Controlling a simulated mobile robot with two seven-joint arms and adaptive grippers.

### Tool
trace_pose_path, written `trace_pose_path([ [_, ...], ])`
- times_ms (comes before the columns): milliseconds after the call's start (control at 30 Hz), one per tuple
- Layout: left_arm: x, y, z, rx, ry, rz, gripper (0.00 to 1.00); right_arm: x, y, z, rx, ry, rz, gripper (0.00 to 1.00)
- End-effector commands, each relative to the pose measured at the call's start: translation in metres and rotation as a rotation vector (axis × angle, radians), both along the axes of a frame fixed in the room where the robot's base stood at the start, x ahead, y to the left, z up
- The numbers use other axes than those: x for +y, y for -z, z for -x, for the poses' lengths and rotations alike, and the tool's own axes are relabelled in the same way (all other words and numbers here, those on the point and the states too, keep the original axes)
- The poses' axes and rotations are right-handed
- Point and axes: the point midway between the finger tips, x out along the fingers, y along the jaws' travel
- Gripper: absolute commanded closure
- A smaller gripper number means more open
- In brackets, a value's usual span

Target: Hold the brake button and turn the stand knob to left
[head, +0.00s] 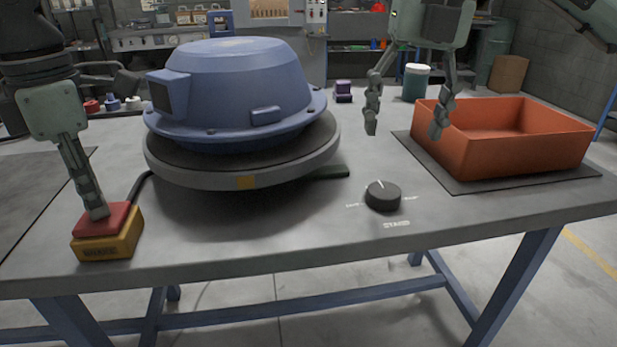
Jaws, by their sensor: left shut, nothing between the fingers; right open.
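The brake button (112,221) is a red pad on a yellow box at the front left of the table. My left gripper (98,214) is shut, pointing down, with its fingertips on the red pad. How far the pad is pressed I cannot tell. The stand knob (383,195) is black and round, near the table's front edge, with a white pointer mark and a "STAND" label below it. My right gripper (404,132) is open and empty, in the air above and behind the knob, apart from it. A blue hood (240,85) sits on the round grey stand (215,177).
An orange bin (535,150) stands on a dark mat at the table's right. A black cable runs from the brake box towards the stand. Small jars and a teal-and-white container (415,82) are at the back. The tabletop around the knob is clear.

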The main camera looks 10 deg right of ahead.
Motion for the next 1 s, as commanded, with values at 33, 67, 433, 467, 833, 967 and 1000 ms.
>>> trace_pose_path([
  [33, 0.000, 0.004, 0.000, 0.006, 0.000, -0.002, 1.00, 0.000, 0.009, 0.000, 0.003, 0.001, -0.001, 0.33],
  [67, 0.000, 0.004, 0.000, 0.006, 0.000, -0.002, 1.00, 0.000, 0.015, 0.001, 0.003, 0.001, 0.000, 0.33],
  [433, 0.000, 0.003, 0.000, 0.005, 0.000, -0.001, 1.00, 0.006, 0.085, -0.001, 0.002, 0.004, -0.002, 0.33],
  [467, 0.000, 0.003, 0.000, 0.005, 0.000, -0.001, 1.00, 0.007, 0.089, -0.001, 0.002, 0.004, -0.001, 0.33],
  [833, 0.000, 0.003, 0.000, 0.005, 0.000, -0.002, 1.00, 0.009, 0.108, -0.002, 0.000, 0.004, -0.004, 0.33],
  [967, 0.000, 0.003, 0.000, 0.005, 0.000, -0.002, 1.00, 0.009, 0.107, -0.002, 0.000, 0.004, -0.004, 0.33],
  [1000, 0.000, 0.003, 0.000, 0.005, 0.000, -0.002, 1.00, 0.009, 0.107, -0.002, 0.000, 0.004, -0.004, 0.36],
])
